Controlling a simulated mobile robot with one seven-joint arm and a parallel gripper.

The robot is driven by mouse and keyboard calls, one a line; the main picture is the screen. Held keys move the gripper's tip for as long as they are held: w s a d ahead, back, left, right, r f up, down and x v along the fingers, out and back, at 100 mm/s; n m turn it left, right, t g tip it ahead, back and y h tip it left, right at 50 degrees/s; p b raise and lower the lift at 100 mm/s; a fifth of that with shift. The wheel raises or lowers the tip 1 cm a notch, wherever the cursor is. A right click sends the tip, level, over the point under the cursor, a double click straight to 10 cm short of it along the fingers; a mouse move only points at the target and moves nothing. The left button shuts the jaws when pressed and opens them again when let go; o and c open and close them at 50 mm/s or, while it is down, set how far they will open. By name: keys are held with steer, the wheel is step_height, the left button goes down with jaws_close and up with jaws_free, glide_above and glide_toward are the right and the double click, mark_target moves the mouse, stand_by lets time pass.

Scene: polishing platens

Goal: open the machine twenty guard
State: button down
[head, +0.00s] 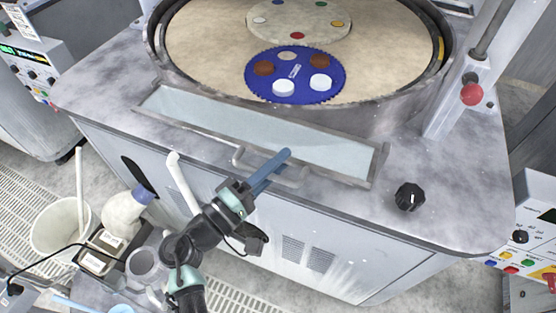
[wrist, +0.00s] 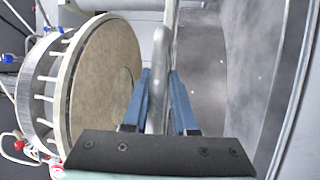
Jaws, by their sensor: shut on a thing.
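The guard (head: 215,113) is a clear, pale panel in a grey metal frame, lying along the front edge of the machine's round basin. It looks lowered nearly flat. Its bent grey handle (head: 238,157) sticks out from the middle of its front edge. My gripper (head: 272,168) reaches it from the lower left, with its blue fingers across the handle. In the wrist view my gripper (wrist: 160,85) has one finger on each side of the grey handle bar (wrist: 159,62), shut on it. No machine number is readable on this machine.
Behind the guard, a blue toothed disc (head: 318,64) with several pucks lies on the tan platen (head: 210,50). A black knob (head: 409,197) and a red ball (head: 472,94) are at right. A white bucket (head: 52,238) and bottle (head: 120,215) stand at lower left.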

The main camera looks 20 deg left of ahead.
steer(key=shift+r, duration=0.5)
steer(key=p, duration=0.1)
steer(key=r, duration=0.1)
steer(key=r+p, duration=0.1)
steer(key=shift+w+r+g+y+p, duration=0.2)
steer(key=shift+w+g+y+p, duration=0.05)
steer(key=shift+g+y+p, duration=0.05)
stand_by(0.3)
steer(key=c, duration=0.8)
jaws_free()
steer(key=shift+c, duration=0.2)
steer(key=shift+f, duration=0.15)
